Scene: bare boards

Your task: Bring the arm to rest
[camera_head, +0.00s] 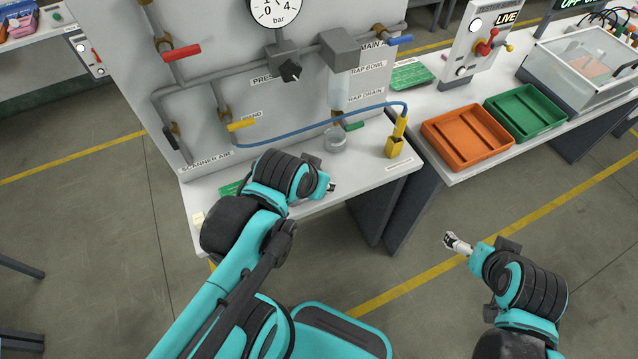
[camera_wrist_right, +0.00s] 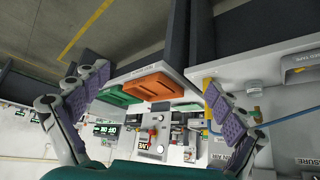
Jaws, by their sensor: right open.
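My left arm (camera_head: 228,278) reaches from the lower left across the front of the panel bench. Its gripper (camera_head: 331,187) is at the bench's front edge, mostly hidden behind my wrist, so I cannot tell its jaw state. My right arm (camera_head: 528,290) is at the lower right, with its gripper (camera_head: 452,241) over the open floor. In the right wrist view the right gripper (camera_wrist_right: 155,108) shows two purple-padded fingers spread wide apart, with nothing between them.
The panel bench (camera_head: 403,172) carries pipes, valves, a gauge (camera_head: 275,8), a blue hose (camera_head: 300,137) and a yellow holder (camera_head: 395,145). On the right bench stand an orange tray (camera_head: 452,142), a green tray (camera_head: 526,112) and a clear box (camera_head: 585,65). Floor in front is clear.

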